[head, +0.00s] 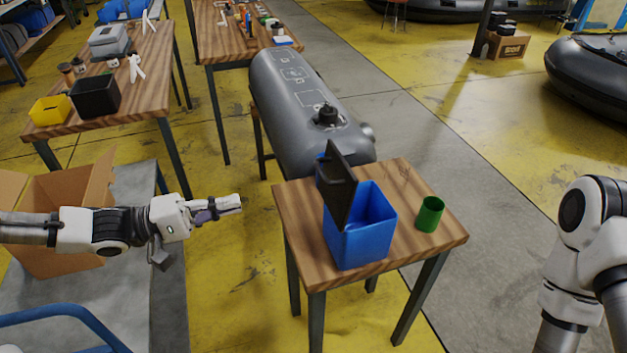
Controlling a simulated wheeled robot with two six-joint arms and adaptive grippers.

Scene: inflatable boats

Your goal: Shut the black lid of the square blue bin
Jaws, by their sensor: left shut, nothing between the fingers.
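The square blue bin (362,238) stands on a small wooden table (432,255) in the middle of the head view. Its black lid (340,187) is open, standing steeply up along the bin's left side. My left gripper (238,203) is shut and empty, to the left of the table and apart from the lid and the bin. It points to the right, toward the bin. My right arm shows at the right edge, but its gripper is not in view.
A green cup (430,214) stands right of the bin. A blue item (323,170) is partly hidden behind the lid. A grey inflatable tube (300,110) lies behind the table. An open cardboard box (62,200) is at the left, partly behind my left arm.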

